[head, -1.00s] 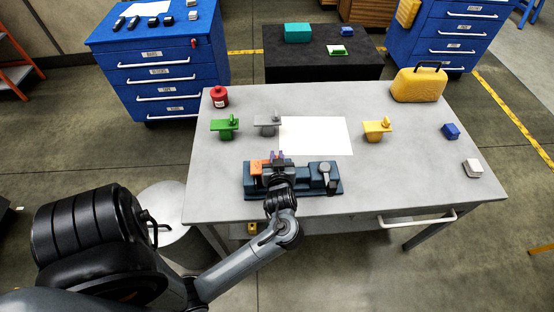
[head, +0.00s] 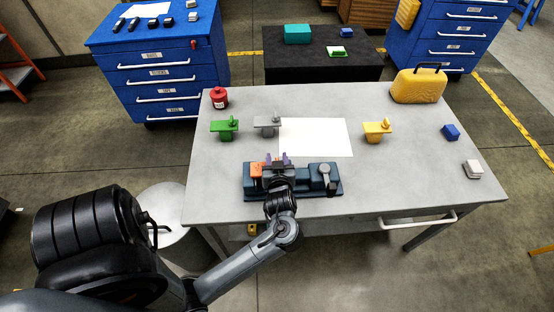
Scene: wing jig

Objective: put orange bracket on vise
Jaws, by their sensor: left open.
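The vise (head: 308,178) is a dark blue-grey fixture at the front edge of the grey table, with a grey handle part on its right. The orange bracket (head: 256,169) shows at the left part of the vise; whether it is seated there cannot be told, as my gripper covers part of it. My left gripper (head: 278,160) is over the vise, just right of the orange bracket, with its fingers apart and pointing away from me. Nothing shows held between them. My right gripper is not in view.
A green bracket (head: 224,129), a grey bracket (head: 267,126) and a yellow bracket (head: 376,131) stand behind the vise around a white sheet (head: 316,137). A red canister (head: 219,98), yellow case (head: 416,87) and blue block (head: 451,131) stand farther out.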

